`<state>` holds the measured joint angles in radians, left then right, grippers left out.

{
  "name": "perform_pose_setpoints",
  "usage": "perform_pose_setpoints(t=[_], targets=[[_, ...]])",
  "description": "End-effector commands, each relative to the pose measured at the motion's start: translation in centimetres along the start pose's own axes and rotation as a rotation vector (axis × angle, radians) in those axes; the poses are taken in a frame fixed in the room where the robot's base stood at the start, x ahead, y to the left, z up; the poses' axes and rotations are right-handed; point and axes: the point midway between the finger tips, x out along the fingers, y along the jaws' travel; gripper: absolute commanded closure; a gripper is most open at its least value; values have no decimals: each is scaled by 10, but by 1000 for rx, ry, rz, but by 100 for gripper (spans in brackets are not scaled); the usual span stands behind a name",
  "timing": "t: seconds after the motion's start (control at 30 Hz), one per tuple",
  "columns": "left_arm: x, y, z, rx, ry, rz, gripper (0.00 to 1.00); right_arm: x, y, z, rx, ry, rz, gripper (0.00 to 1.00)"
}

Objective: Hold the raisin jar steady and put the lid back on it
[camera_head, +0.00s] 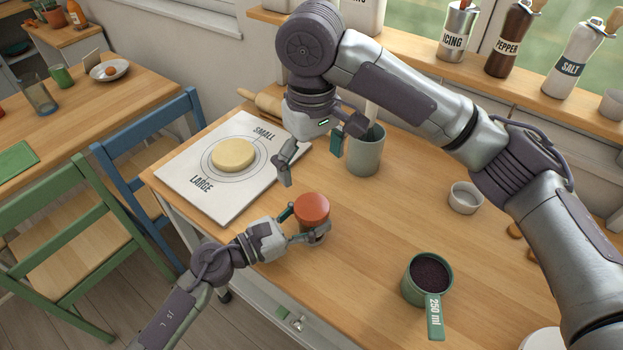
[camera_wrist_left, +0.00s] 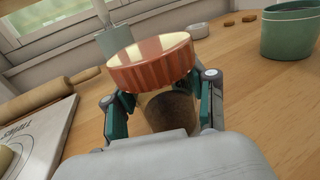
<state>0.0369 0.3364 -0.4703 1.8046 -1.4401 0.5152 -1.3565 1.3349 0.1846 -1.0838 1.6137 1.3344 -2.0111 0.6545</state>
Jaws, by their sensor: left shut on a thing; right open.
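The raisin jar (camera_head: 316,239) stands on the wooden worktop near its front edge, with dark contents showing in the left wrist view (camera_wrist_left: 171,113). The orange-red lid (camera_head: 311,208) is on top of the jar, and it also shows in the left wrist view (camera_wrist_left: 150,62). I cannot tell whether it is fully seated. My left gripper (camera_head: 306,227) is shut on the jar, with one finger on each side below the lid. My right gripper (camera_head: 311,164) is open and empty, above and behind the lid, apart from it.
A white board (camera_head: 190,192) with a round of dough (camera_head: 233,154) lies left. A green-grey crock (camera_head: 366,152) stands behind the jar. A rolling pin (camera_head: 262,103) lies at the back. A 250 ml cup (camera_head: 428,280) and a white ramekin (camera_head: 465,198) stand right.

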Motion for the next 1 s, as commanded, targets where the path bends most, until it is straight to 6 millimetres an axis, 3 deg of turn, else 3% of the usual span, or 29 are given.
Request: perform_pose_setpoints(t=[0.4, 0.43, 0.57, 1.0], targets=[[0, 0, 0, 0, 0, 0, 100, -10, 0, 0, 1, -1, -1, 2], [0, 0, 0, 0, 0, 0, 39, -10, 0, 0, 1, -1, -1, 2], [0, 0, 0, 0, 0, 0, 17, -9, 0, 0, 1, -1, -1, 2], [-7, 0, -1, -2, 2, 0, 15, -9, 0, 0, 0, -1, -1, 2]])
